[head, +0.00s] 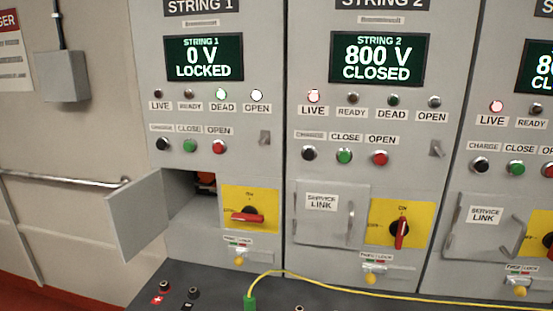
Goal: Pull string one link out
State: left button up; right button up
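The String 1 cabinet (210,110) is at the left of the head view. Its display (205,58) reads "STRING 1, 0 V, LOCKED". The DEAD lamp (221,94) glows green and the OPEN lamp (257,96) glows white. Its service link door (136,217) stands open, swung out to the left. Inside the dark compartment (187,201), part of an orange-red thing (206,179) shows, perhaps the link; most of it is hidden. The red handle (247,217) on the yellow switch plate lies roughly horizontal. Neither of my grippers is in view.
The String 2 display (380,58) reads 800 V CLOSED, its LIVE lamp (314,97) red and its service link door (325,208) shut. A third cabinet stands at right. A yellow cable (400,290) with a green plug (250,303) crosses the dark ledge (215,285) in front.

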aim_at(205, 179)
jog(key=j+z, duration=0.15)
jog(key=z, duration=0.35)
jog(key=j+z, duration=0.4)
jog(key=j, duration=0.65)
jog(key=j+z, duration=0.4)
jog(key=j, duration=0.65)
jog(key=k+j, duration=0.1)
jog(key=j, duration=1.15)
jog(key=k+j, duration=0.15)
jog(key=j, duration=0.5)
